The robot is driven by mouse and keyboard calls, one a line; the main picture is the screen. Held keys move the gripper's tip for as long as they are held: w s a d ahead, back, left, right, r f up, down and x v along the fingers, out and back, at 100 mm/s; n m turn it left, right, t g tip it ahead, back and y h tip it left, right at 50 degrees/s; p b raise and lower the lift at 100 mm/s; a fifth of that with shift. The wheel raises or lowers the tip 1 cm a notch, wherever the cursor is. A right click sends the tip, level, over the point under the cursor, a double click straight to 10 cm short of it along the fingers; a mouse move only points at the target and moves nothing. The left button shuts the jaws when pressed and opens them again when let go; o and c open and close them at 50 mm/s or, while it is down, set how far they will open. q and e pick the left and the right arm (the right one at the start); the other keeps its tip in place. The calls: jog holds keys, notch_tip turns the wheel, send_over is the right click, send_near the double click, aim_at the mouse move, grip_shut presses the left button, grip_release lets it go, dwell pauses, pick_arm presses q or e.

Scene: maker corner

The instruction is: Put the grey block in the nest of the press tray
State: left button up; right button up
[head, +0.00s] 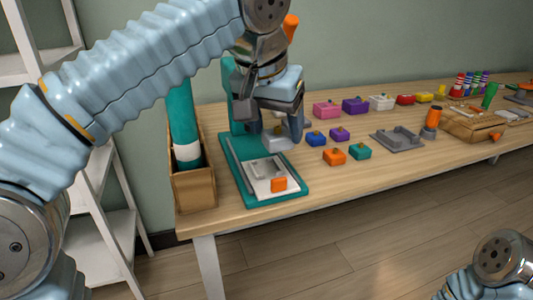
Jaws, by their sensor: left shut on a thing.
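My left gripper (281,138) reaches down over the back part of the teal press (233,160) and is shut on a light grey block (278,141). The fingers partly hide the block, which appears held above and behind the press tray. The press tray (257,186) is pale grey with an orange piece (279,185) at its front end. Its nest (266,170) shows as a recessed area in the tray's middle, and no block is seen in it. My right gripper is out of view; only part of my right arm shows at the lower right.
Blue, purple, orange and teal small blocks (334,156) lie right of the press. A grey fixture (398,139) lies farther right. Pink, purple and white pieces (327,109) stand in a back row. A wooden box (194,187) with a teal roll is at the left edge.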

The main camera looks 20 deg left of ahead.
pick_arm(q)
jog(key=w+a+f, duration=0.1)
jog(key=w+f, duration=0.1)
jog(key=f, duration=0.1)
jog(key=w+a+f+b, duration=0.1)
jog(key=w+f, duration=0.2)
jog(key=f, duration=0.1)
jog(key=w+a+f+b, duration=0.1)
jog(key=w+a+f, duration=0.1)
jog(key=w+f, duration=0.1)
jog(key=shift+f, duration=0.2)
jog(key=shift+s+f, duration=0.15)
jog(key=shift+f, duration=0.15)
jog(key=shift+c, duration=0.5)
jog(key=o, duration=1.2)
jog(key=shift+f, duration=0.1)
jog(key=shift+c, duration=0.2)
jog(key=shift+o, duration=0.4)
jog(key=p+v, duration=0.2)
jog(key=v, duration=1)
jog(key=shift+r+p, duration=0.3)
jog(key=shift+p, duration=0.05)
